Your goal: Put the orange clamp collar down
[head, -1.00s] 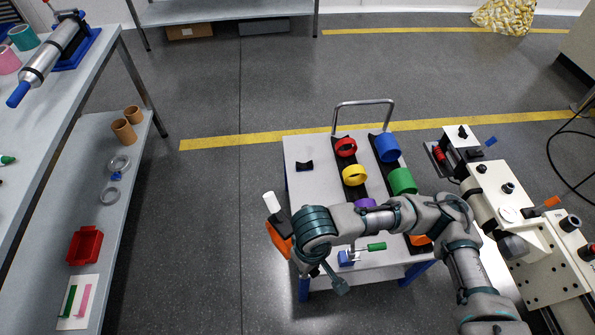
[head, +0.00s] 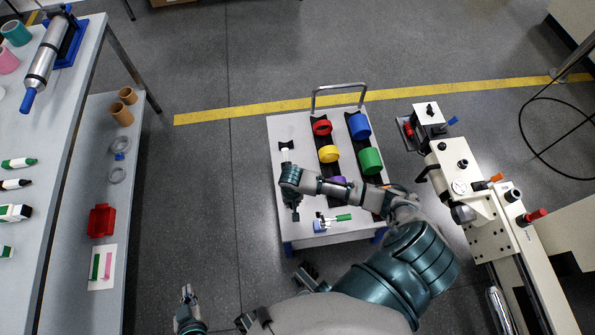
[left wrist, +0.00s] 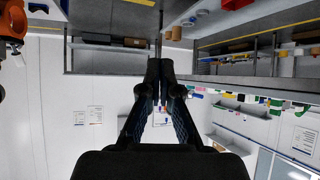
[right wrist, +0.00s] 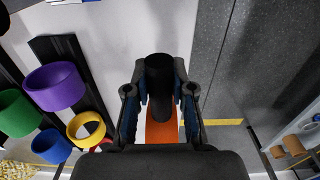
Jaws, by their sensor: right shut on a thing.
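My right gripper (right wrist: 160,95) is shut on an orange piece (right wrist: 161,132), which I take for the orange clamp collar, with a black cylindrical part (right wrist: 160,80) standing in front of it between the fingers. In the head view my right gripper (head: 287,160) is over the left part of the white cart top (head: 300,215), beside a white and black piece. The collar's orange is hidden there, and I cannot tell whether it touches the cart. My left gripper (left wrist: 159,85) is shut and empty, low at the left in the head view (head: 187,295).
The cart carries red (head: 322,128), blue (head: 360,125), yellow (head: 328,154), green (head: 370,161) and purple (right wrist: 55,86) rings on black rails. A cream machine (head: 465,185) stands right, a shelved bench (head: 95,180) left.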

